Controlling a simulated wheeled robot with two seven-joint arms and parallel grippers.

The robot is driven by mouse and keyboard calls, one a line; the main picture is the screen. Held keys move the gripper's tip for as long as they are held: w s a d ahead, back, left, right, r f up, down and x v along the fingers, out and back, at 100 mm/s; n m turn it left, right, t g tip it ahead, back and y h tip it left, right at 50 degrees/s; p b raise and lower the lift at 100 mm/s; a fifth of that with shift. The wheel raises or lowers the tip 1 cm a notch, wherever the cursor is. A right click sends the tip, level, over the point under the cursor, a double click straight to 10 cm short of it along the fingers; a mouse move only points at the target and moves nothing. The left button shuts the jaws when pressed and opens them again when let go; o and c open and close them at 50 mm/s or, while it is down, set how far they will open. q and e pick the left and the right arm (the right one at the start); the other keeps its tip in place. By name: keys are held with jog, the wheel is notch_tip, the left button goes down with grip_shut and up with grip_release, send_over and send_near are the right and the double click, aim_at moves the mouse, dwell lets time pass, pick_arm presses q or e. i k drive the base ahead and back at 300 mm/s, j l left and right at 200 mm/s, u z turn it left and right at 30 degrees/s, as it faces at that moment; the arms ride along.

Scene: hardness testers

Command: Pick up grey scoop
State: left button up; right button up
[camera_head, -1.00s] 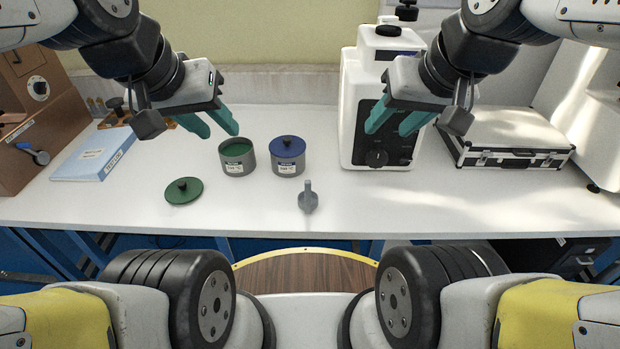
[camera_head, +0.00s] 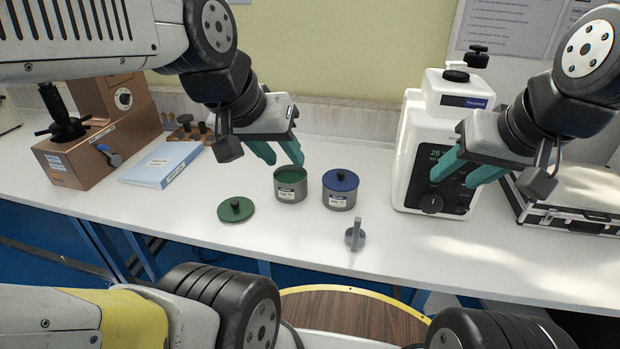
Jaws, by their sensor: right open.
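The grey scoop (camera_head: 354,238) rests on the white table near its front edge, with its handle pointing up. A grey pot with a green inside (camera_head: 291,187) stands open behind it to the left. A pot with a blue lid (camera_head: 340,190) stands behind the scoop. The green lid (camera_head: 236,210) lies flat on the table at the left. My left gripper (camera_head: 277,153) is open and empty, above and behind the green pot. My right gripper (camera_head: 456,172) is open and empty in front of the white machine, to the right of and above the scoop.
A white machine with a dark panel (camera_head: 409,145) stands at the back right, with a silver case (camera_head: 570,205) beside it. The table around the scoop is clear.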

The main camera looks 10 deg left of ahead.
aim_at(355, 236)
jog(key=k+l+u, duration=0.1)
jog(key=l+u, duration=0.25)
jog(key=k+l+u, duration=0.15)
jog(key=u, duration=0.2)
jog(key=k+l+u, duration=0.15)
jog(key=u, duration=0.25)
jog(key=l, duration=0.1)
